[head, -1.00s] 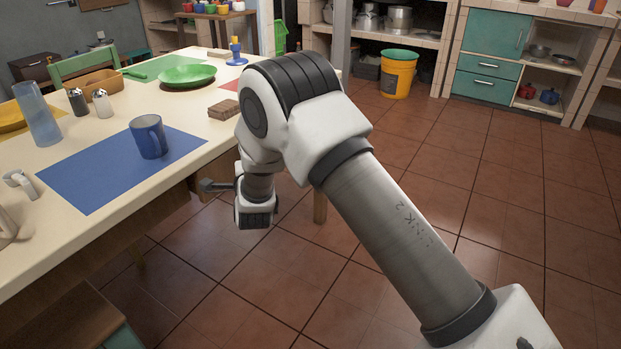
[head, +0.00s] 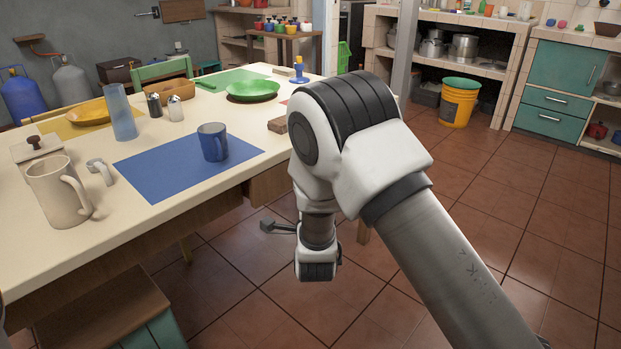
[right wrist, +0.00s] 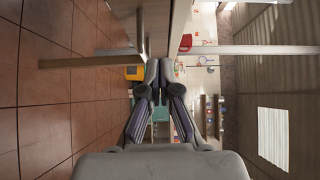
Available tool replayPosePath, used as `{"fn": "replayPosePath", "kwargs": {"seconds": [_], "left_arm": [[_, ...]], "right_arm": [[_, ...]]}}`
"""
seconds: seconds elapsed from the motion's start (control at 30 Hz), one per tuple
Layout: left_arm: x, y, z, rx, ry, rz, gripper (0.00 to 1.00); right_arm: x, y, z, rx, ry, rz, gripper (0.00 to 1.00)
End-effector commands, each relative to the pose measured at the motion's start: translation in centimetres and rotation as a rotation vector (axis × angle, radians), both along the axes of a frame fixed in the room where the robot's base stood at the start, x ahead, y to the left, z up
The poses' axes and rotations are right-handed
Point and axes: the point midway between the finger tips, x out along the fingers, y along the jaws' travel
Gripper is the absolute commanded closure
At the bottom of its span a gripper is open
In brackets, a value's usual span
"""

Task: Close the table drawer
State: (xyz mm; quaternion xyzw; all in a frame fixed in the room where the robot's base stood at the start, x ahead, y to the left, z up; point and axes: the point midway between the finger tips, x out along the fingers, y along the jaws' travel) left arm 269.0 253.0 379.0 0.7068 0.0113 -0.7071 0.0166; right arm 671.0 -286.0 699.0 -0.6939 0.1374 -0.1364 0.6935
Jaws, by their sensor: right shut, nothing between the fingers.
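The white table (head: 190,185) stands at left in the head view. Under its near long edge, a wooden drawer front (head: 270,186) shows just left of my right arm and appears to stick out a little; how far is hard to tell. In the right wrist view a wooden panel (right wrist: 155,25) with a grey handle-like bar (right wrist: 141,35) lies beyond the fingertips. My right gripper (right wrist: 166,65) is shut and empty, apart from the panel as far as I can tell. My left gripper is not in view.
A blue mug (head: 212,142), beige mug (head: 58,190), blue glass (head: 120,112) and green plate (head: 252,90) stand on the table. A wooden stool (head: 105,305) is at lower left. Tiled floor (head: 480,215) to the right is open, with a yellow bucket (head: 458,102) farther back.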

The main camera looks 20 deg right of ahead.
Motion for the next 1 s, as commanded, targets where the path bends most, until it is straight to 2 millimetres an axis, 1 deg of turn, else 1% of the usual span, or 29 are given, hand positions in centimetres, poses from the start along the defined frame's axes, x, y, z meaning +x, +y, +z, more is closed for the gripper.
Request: {"fn": "replayPosePath", "kwargs": {"seconds": [0.03, 0.07, 0.1, 0.13, 0.17, 0.2, 0.23, 0.27, 0.3, 0.37, 0.4, 0.47, 0.57, 0.8, 0.9, 1.0], "left_arm": [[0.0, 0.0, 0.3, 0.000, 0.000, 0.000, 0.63], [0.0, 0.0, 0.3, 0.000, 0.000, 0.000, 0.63], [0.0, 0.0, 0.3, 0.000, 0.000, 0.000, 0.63], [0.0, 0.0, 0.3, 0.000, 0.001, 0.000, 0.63], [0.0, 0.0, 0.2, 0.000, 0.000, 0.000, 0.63], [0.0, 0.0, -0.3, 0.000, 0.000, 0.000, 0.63], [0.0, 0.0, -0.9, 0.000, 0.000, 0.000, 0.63], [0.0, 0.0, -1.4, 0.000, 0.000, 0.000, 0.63], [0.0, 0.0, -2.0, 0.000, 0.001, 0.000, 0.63], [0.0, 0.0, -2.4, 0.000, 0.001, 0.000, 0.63], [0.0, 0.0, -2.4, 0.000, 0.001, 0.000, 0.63], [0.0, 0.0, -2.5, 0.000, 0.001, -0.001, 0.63], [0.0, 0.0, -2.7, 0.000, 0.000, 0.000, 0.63], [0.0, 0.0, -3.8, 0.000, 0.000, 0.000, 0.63], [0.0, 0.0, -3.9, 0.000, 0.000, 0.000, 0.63], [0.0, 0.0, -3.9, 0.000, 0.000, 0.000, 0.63]], "right_arm": [[-0.6, 0.3, 0.1, -0.001, 0.002, 0.001, 1.00], [-0.9, 0.4, 0.1, -0.001, 0.000, 0.001, 0.93], [-1.0, 0.7, 0.4, -0.002, -0.011, 0.009, 0.79], [-0.7, 1.0, 0.9, -0.005, -0.033, 0.024, 0.68], [0.1, 1.3, 1.6, -0.003, -0.069, 0.044, 0.63], [1.6, 0.7, 1.8, 0.014, -0.128, 0.061, 0.63], [2.6, -0.3, 1.3, 0.028, -0.163, 0.064, 0.63], [3.4, -1.5, 0.5, 0.041, -0.190, 0.061, 0.63], [4.0, -3.4, -0.9, 0.056, -0.210, 0.048, 0.63], [4.1, -5.8, -3.0, 0.070, -0.206, 0.016, 0.63], [4.0, -6.6, -3.9, 0.076, -0.194, 0.003, 0.63], [4.1, -6.9, -4.5, 0.076, -0.185, -0.001, 0.63], [5.3, -7.3, -4.1, 0.076, -0.187, -0.001, 0.63], [9.5, -9.1, -3.6, 0.076, -0.186, -0.001, 0.63], [10.5, -9.5, -3.3, 0.075, -0.183, 0.000, 0.63], [10.9, -9.6, -3.1, 0.075, -0.183, 0.000, 0.63]]}}
